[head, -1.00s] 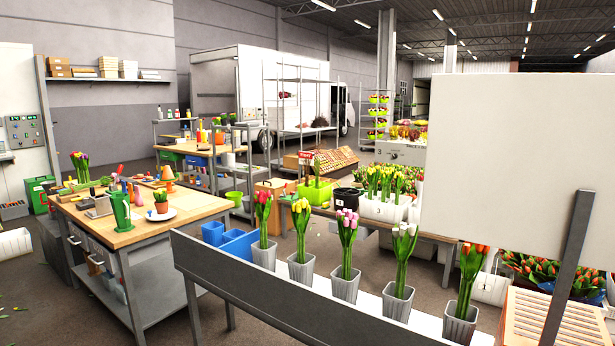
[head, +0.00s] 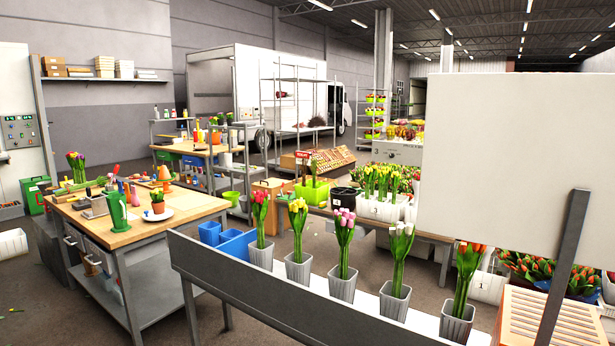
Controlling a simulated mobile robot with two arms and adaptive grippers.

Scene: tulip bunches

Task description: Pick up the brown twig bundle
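A small dark brown, bushy shape (head: 318,122) sits on a shelf of the tall metal rack (head: 296,82) in front of the white truck. It may be the brown twig bundle, but it is too small and far off to be sure. Neither of my grippers is in the head view.
A long grey trough (head: 250,289) with several potted tulip bunches crosses the foreground. A wooden workbench (head: 190,202) with tools stands at left. A large blank white board (head: 515,165) blocks the right side. Grey floor (head: 225,330) shows between bench and trough.

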